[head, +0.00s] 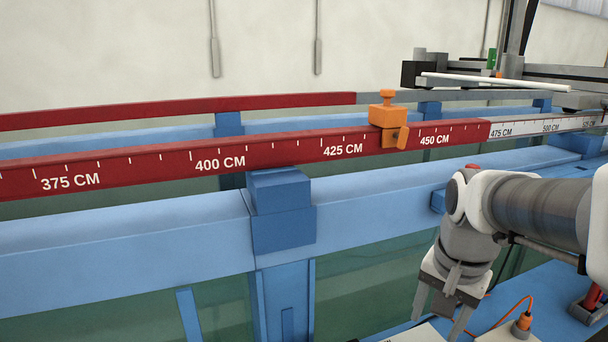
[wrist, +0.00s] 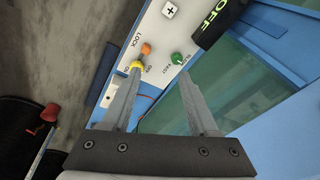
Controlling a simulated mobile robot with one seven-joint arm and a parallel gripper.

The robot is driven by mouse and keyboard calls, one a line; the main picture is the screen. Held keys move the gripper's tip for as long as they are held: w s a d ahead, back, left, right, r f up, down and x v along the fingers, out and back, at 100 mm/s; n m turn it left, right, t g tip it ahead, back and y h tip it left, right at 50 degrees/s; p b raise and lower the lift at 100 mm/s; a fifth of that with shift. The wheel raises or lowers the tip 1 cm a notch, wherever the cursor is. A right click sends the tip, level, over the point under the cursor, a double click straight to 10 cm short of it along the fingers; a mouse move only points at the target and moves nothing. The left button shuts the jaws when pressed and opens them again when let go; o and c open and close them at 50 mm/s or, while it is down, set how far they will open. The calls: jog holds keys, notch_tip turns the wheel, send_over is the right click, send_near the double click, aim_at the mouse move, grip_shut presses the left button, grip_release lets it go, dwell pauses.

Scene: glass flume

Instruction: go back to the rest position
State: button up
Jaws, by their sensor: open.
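My gripper (head: 439,306) hangs at the lower right of the head view, pointing down in front of the flume. Its two fingers are apart with nothing between them. The panel carries an orange knob (wrist: 146,49), a yellow-ringed part (wrist: 137,66) and a green knob (wrist: 178,58). The left fingertip overlaps the yellow-ringed part in the picture; I cannot tell whether they touch.
The red scale rail (head: 270,150) runs along the blue flume frame (head: 120,240), with an orange slider (head: 388,115) between 425 and 450 CM. A grey carriage (head: 510,70) with a white rod stands at the upper right. An orange cable plug (head: 523,322) is right of my gripper.

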jog(key=s+a+r+n+t, duration=0.1)
jog(key=s+a+n+t, duration=0.2)
jog(key=s+a+n, duration=0.3)
jog(key=s+n, duration=0.2)
jog(key=shift+s+a+r, duration=0.25)
jog(key=shift+s+r, duration=0.05)
jog(key=shift+s, duration=0.1)
